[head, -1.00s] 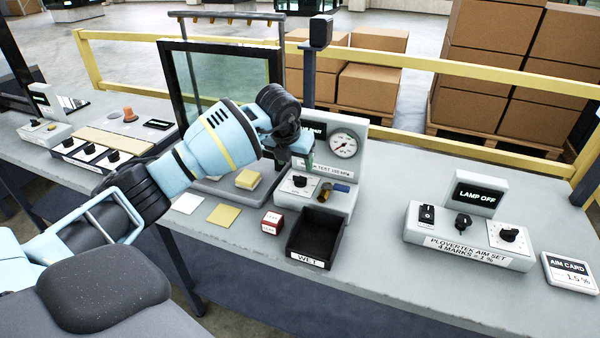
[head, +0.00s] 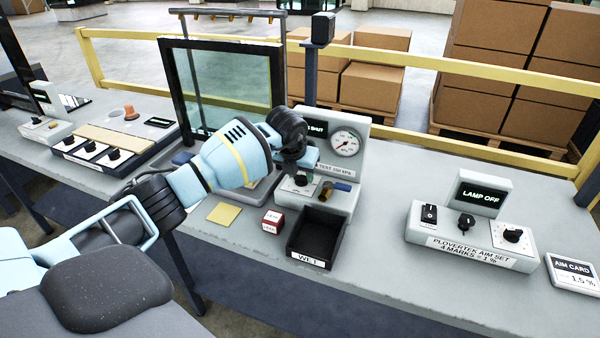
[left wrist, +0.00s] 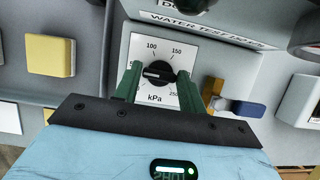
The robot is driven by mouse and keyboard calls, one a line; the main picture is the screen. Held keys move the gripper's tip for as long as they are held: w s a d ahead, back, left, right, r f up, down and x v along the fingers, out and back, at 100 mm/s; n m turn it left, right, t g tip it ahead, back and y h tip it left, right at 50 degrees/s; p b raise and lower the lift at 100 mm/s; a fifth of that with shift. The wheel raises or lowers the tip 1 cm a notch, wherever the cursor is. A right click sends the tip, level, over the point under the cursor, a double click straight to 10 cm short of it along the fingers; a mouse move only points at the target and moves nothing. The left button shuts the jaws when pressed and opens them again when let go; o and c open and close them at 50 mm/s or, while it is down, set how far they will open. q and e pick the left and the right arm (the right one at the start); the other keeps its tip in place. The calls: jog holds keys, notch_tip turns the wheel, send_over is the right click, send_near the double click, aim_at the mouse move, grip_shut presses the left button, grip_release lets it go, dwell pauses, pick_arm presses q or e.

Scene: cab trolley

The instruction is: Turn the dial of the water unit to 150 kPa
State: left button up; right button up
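The water unit (head: 325,205) stands at the middle of the bench with a round gauge (head: 344,143) on its upright back and a plate marked 150 kPa. Its black dial (head: 301,180) is on the sloped front. In the left wrist view the dial (left wrist: 159,73) sits on a white scale, its white mark toward the left; 100, 150 and 250 are readable, and the lower left of the scale is hidden by a finger. My left gripper (left wrist: 158,78) is open, with one green finger on each side of the dial; contact cannot be told. My right gripper is out of view.
A brass valve with a blue handle (head: 342,187) is just right of the dial. A black WET bin (head: 316,236) and a red-and-white block (head: 272,222) stand in front. The aim set (head: 470,238) is at the right. Bench between bin and aim set is clear.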

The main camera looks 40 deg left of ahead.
pick_arm(q)
jog(key=c, duration=0.5)
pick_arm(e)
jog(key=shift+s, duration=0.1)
